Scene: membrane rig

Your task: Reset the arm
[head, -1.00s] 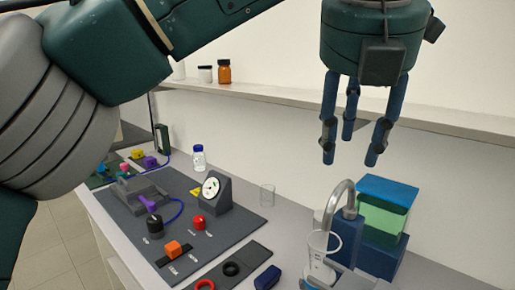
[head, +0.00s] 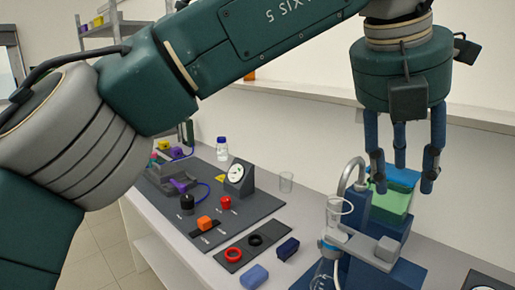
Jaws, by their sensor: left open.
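My left arm comes in from the left and crosses the top of the head view. My left gripper (head: 405,180) points down at the right with its blue fingers spread, open and empty. It hangs in front of the blue-topped green box (head: 392,203) in the picture; whether it touches the box cannot be told. My right gripper does not show.
The dark rig panel (head: 255,208) carries a dial gauge (head: 238,175), a red knob (head: 225,202), a black knob (head: 187,202) and an orange block (head: 204,223). A wall shelf (head: 330,95) runs behind.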

